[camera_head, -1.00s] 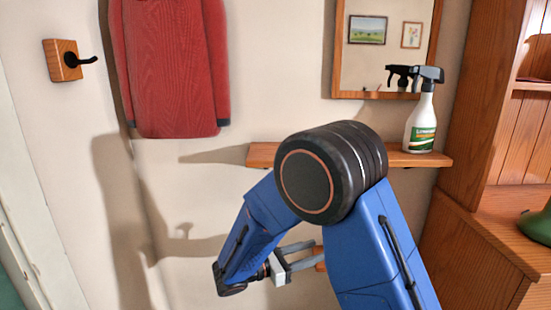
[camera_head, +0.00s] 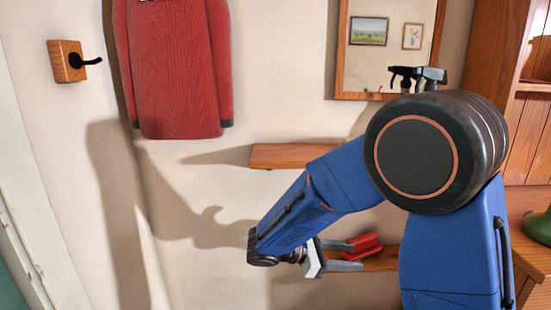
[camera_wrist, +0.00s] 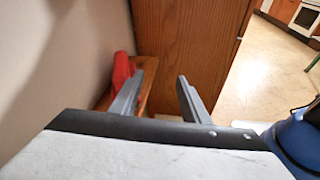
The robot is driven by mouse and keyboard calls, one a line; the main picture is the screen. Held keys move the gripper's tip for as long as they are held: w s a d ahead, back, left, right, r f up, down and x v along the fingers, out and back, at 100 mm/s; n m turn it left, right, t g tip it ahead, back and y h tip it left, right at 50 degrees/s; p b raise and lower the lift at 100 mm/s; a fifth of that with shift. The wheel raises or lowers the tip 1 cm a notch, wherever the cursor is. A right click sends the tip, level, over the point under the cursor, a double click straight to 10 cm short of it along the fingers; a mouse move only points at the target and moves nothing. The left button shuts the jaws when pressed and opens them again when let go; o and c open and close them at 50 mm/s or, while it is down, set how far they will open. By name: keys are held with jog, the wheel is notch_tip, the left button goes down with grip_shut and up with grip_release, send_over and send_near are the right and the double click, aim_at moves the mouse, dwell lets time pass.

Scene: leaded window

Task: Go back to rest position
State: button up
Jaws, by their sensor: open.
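My gripper (camera_head: 352,254) is at the lower middle of the head view, its two grey fingers apart and pointing right. In the wrist view the fingers (camera_wrist: 160,95) are spread with nothing between them. Past them in the head view a red object (camera_head: 364,247) lies on a low wooden shelf (camera_head: 385,262); it also shows in the wrist view (camera_wrist: 122,72) beside the left finger. I cannot tell whether a finger touches it. My blue arm is bent, its large black joint hiding part of the upper shelf.
An upper wooden shelf (camera_head: 285,155) runs along the wall below a mirror (camera_head: 388,95). A red garment (camera_head: 175,70) and a wooden hook (camera_head: 68,62) are at left. A wooden cabinet (camera_head: 490,50) stands at right.

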jog(key=s+d+r+m+g+y, duration=0.25)
jog(key=s+d+m+y, duration=0.4)
jog(key=s+d, duration=0.35)
jog(key=s+a+r+m+t+y, duration=0.1)
jog(key=s+r+m+t+y, duration=0.1)
jog(key=s+m+t+y, duration=0.3)
jog(key=shift+s+a+r+m+y, duration=0.3)
jog(key=shift+s+m+y, duration=1.25)
jog(key=shift+s+m, duration=2.3)
jog(key=shift+o, duration=0.4)
jog(key=shift+s+f+n, duration=0.15)
jog(key=shift+s+n, duration=0.45)
jog(key=shift+n, duration=0.2)
